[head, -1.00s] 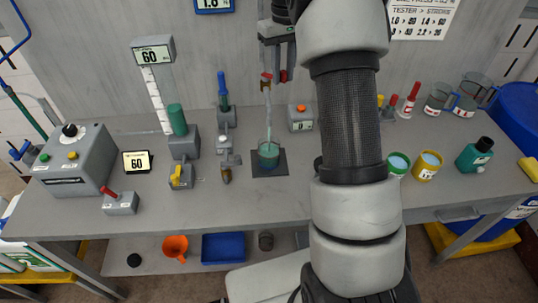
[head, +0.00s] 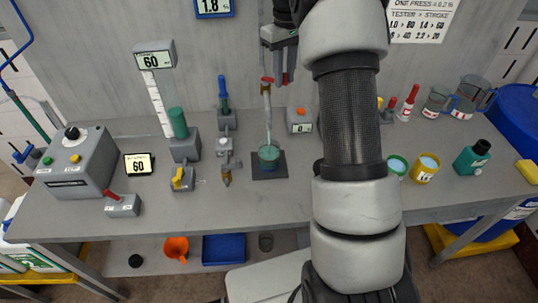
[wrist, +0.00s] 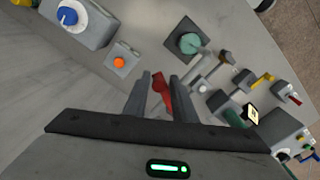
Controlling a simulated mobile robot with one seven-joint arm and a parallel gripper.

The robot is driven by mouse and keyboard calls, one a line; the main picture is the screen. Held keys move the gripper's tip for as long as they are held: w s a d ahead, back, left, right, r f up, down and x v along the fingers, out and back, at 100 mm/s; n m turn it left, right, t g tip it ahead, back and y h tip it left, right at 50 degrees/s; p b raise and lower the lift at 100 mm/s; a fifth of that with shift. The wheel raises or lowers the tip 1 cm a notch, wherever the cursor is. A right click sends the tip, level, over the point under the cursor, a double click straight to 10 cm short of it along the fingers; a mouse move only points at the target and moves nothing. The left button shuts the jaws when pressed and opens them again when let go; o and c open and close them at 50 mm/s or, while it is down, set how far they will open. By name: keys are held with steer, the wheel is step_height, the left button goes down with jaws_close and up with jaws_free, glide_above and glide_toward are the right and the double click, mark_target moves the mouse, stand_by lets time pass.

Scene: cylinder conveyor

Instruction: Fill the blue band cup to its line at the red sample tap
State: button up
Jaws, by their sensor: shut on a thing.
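The clear cup (head: 268,155) stands on a dark square pad (head: 270,172) below the red sample tap (head: 267,82). A thin pale green stream falls from the tap into the cup, and greenish liquid shows inside. The cup's line is too small to read. My gripper (head: 284,77) is at the tap, high above the bench. In the wrist view, my gripper (wrist: 163,97) is shut on the red tap handle (wrist: 160,90), which shows between the two fingers. The cup (wrist: 190,43) is beyond the fingertips there.
A grey box with an orange button (head: 300,120) stands just right of the pad. A blue-handled tap (head: 223,95) and a green-topped post (head: 178,123) stand to the left. A green-rimmed cup (head: 397,165) and yellow cup (head: 427,168) are on the right, beyond my arm.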

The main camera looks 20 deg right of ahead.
steer(key=n+p, duration=0.1)
steer(key=w+d+n+p, duration=0.1)
steer(key=n, duration=0.1)
steer(key=w+n+p, duration=0.1)
steer(key=shift+w+d+r+p, duration=0.1)
steer(key=shift+d+r+p, duration=0.1)
steer(key=shift+r+p, duration=0.1)
steer(key=shift+w+f+n, duration=0.15)
steer(key=shift+w+n, duration=0.15)
steer(key=shift+n, duration=0.5)
steer(key=o, duration=1.9)
steer(key=shift+f, duration=0.15)
step_height(320, 180, up, 9)
steer(key=shift+s+r, duration=0.1)
